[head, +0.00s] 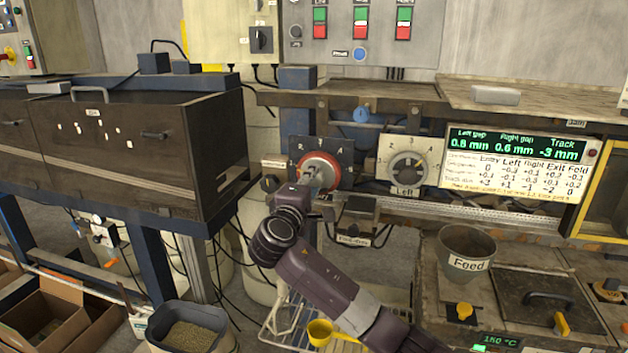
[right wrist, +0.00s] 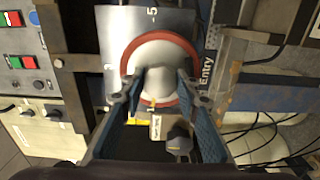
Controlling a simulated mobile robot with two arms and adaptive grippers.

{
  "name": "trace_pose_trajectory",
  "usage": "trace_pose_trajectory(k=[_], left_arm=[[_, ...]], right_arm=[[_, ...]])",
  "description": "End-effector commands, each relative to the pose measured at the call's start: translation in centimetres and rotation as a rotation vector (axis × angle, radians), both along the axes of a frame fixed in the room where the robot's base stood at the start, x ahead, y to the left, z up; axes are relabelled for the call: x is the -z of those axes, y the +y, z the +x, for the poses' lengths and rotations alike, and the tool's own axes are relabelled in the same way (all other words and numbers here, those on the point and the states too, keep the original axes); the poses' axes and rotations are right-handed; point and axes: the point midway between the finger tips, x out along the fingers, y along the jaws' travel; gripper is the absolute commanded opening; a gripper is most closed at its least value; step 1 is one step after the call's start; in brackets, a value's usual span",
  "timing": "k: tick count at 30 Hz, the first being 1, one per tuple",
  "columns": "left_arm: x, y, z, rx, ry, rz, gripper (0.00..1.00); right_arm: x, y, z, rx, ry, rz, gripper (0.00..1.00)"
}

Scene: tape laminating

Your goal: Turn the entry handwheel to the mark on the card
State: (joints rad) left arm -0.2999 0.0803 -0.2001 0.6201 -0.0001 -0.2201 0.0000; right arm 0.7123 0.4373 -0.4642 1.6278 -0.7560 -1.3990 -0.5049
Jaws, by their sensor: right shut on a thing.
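The entry handwheel (head: 330,163), a pale wheel with a red ring on a dark numbered plate, is on the machine's front rail. My right gripper (head: 308,186) is at the wheel. In the right wrist view my right gripper (right wrist: 156,82) is shut on the grey hub of the entry handwheel (right wrist: 188,57), beside the "Entry" label. My wrist partly hides the wheel and its pointer in the head view. The card (head: 508,180) is right of the wheels, with columns headed Entry, Left, Right, Exit and Fold; its small figures are hard to read. My left gripper is out of view.
The Left handwheel (head: 408,172) stands close on the right. The display (head: 515,144) reads left gap 0.8 mm, right gap 0.6 mm, track -3 mm. A dark cabinet (head: 150,150) is at left. A Feed bucket (head: 466,250) stands at lower right.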

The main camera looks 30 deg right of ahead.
Motion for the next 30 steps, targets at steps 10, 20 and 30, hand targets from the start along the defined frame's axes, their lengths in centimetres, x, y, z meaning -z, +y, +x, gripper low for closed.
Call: trace_pose_trajectory(k=[10, 20, 30], left_arm=[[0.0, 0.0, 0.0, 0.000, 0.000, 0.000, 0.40], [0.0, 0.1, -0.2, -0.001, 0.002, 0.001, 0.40], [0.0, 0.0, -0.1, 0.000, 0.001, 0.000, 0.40]], right_arm=[[0.2, 0.1, 0.0, -0.002, 0.006, -0.001, 0.44], [0.1, 0.1, 0.0, -0.001, 0.002, -0.001, 0.47], [0.2, 4.2, -3.4, -0.006, 0.001, 0.004, 0.47]])
